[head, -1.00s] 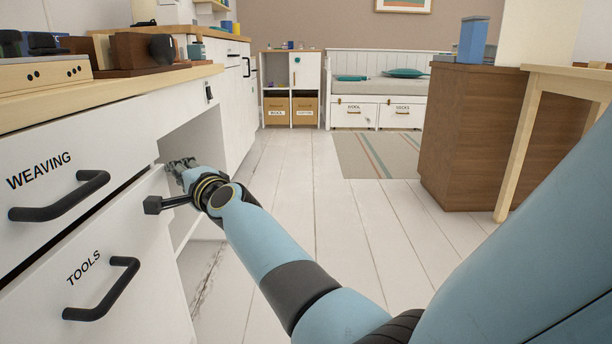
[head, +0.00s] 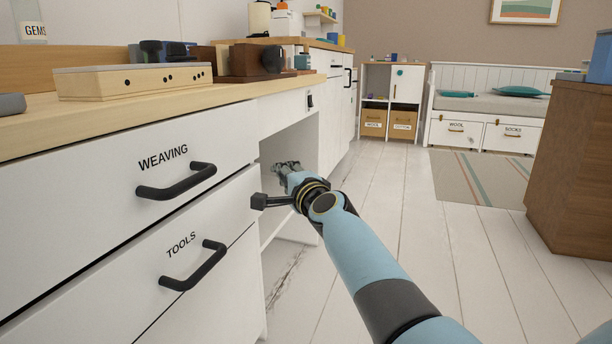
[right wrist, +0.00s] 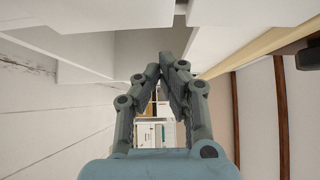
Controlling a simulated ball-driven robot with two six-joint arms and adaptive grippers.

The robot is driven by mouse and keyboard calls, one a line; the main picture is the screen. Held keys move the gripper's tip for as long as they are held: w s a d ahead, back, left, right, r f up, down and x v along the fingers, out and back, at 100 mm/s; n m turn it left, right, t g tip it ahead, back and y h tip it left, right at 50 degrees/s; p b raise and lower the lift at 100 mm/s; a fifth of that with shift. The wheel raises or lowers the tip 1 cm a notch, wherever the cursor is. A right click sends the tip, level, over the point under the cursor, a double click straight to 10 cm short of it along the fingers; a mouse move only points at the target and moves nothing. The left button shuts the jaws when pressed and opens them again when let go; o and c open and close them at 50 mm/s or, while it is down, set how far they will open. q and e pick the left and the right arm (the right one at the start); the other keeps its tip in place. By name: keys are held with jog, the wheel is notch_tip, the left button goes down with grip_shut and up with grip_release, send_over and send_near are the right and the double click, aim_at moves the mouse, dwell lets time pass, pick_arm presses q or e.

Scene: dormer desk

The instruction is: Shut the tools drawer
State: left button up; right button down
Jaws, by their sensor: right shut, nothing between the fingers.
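The tools drawer (head: 225,240) is a white front labelled TOOLS with a black bar handle (head: 195,265), under the WEAVING drawer in the head view. A thin dark gap runs along its top edge. It looks flush or nearly flush, and I cannot tell if it stands slightly out. My right gripper (head: 287,167) is right of the drawer's right edge, in front of the open knee space, apart from the handle. In the right wrist view, the fingers of that gripper (right wrist: 168,65) close together at the tips, shut and empty. My left gripper is not in view.
The WEAVING drawer (head: 110,195) above looks closed. A wooden desktop (head: 140,113) holds a wooden box (head: 130,82) and other items. The white plank floor (head: 400,230) is clear on the right, up to a brown cabinet (head: 570,170) and a striped rug (head: 475,178).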

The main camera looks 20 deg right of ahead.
jog(key=s+d+f+n+g+h+p, duration=0.1)
jog(key=s+d+f+n+g+p, duration=0.55)
jog(key=s, duration=1.35)
jog(key=s+d+f+n+g+h+p, duration=0.15)
jog(key=s+d+f+n+p, duration=0.55)
jog(key=s, duration=1.3)
jog(key=s+d+f+n+g+h+p, duration=0.1)
jog(key=s+d+f+n+g+p, duration=0.2)
jog(key=s+f, duration=1.15)
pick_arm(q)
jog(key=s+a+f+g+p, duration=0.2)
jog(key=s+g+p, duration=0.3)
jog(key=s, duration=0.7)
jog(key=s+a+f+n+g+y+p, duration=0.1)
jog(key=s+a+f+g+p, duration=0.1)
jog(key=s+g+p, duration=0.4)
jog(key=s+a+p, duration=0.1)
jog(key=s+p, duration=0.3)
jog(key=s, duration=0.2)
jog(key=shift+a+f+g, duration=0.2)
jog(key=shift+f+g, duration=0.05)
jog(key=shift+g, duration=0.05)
pick_arm(e)
jog(key=s+d+r+g, duration=0.1)
jog(key=s+r+g, duration=0.2)
jog(key=s, duration=0.8)
jog(key=s+d+r+g, duration=0.1)
jog(key=s+r+g, duration=0.2)
jog(key=s, duration=0.8)
jog(key=shift+h, duration=0.35)
